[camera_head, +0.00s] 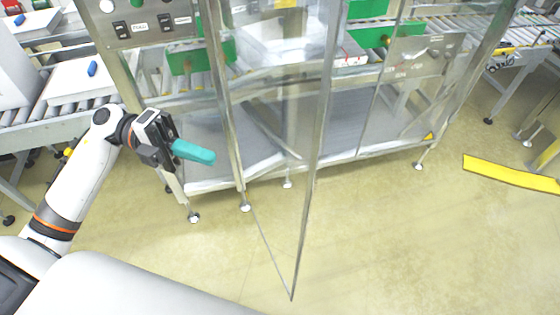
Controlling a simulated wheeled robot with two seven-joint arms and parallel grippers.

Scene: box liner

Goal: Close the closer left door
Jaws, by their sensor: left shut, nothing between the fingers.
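The closer left door (283,180) is a clear panel with a thin metal frame on the front of the machine. It stands open, swung out toward me, with its lower free corner low over the floor near the picture's middle. My left gripper (195,152) has teal fingers, which are shut and empty. It is left of the door's left upright, in front of the machine's left corner post. I cannot tell whether it touches the frame. My right gripper is not in view.
The machine's lower frame (345,157) stands on small feet behind the door. A control panel (150,25) is at upper left, and a roller conveyor (50,125) runs along the left. Open floor lies right of the door, with a yellow strip (510,173) at far right.

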